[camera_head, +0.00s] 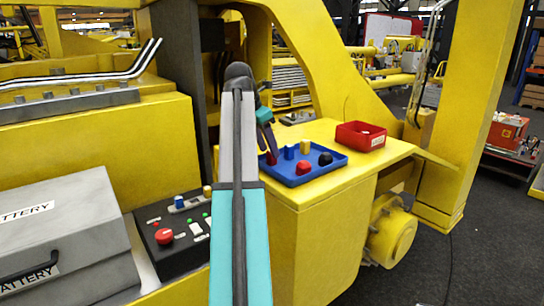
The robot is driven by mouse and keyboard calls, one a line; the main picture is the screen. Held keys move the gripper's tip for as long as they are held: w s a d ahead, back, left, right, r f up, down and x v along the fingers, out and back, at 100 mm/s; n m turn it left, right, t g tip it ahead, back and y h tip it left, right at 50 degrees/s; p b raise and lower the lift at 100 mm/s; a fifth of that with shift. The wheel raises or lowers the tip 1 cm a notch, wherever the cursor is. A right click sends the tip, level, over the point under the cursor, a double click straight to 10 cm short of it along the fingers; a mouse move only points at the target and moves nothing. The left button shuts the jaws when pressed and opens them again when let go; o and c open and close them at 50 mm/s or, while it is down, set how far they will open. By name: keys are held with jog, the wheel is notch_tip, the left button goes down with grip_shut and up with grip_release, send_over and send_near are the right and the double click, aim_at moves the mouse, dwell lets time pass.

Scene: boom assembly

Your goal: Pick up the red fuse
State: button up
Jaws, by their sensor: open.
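A blue tray (318,175) lies on the yellow bench top, right of my arm. A narrow red piece (271,159), apparently the red fuse, stands at the tray's left end, partly hidden. My gripper (269,145) points down just above this red piece. It is open; its fingers are partly hidden by my arm, and I cannot tell whether they touch the piece. A blue fuse (289,152) and a yellow fuse (305,146) stand in the tray. A rounder red piece (304,168) and a black one (325,159) sit nearer its front and right.
A red bin (360,135) stands behind the tray to the right. A black control panel (175,230) with a red button is at lower left, beside a grey battery box (65,235). A yellow curved frame (325,55) rises behind the bench.

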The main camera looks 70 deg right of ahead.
jog(key=shift+p+x, duration=0.8)
jog(key=shift+x, duration=1)
jog(key=shift+d, duration=0.1)
grip_shut()
jog(key=shift+r, duration=0.2)
jog(key=shift+r+b, duration=1.2)
jog(key=shift+r, duration=0.4)
jog(key=s+a+b, duration=0.1)
jog(key=s+a, duration=0.2)
jog(key=s+a+r+b, duration=0.1)
jog(key=s+a, duration=0.2)
jog(key=a, duration=0.1)
jog(key=s+a+b, duration=0.1)
jog(key=s+a, duration=0.2)
jog(key=shift+s+a+r+b, duration=0.15)
jog(key=shift+s+b, duration=0.15)
jog(key=shift+b, duration=0.1)
jog(key=shift+s+a+r+p, duration=0.1)
jog(key=shift+s+a+p, duration=0.55)
jog(key=shift+a+p, duration=0.05)
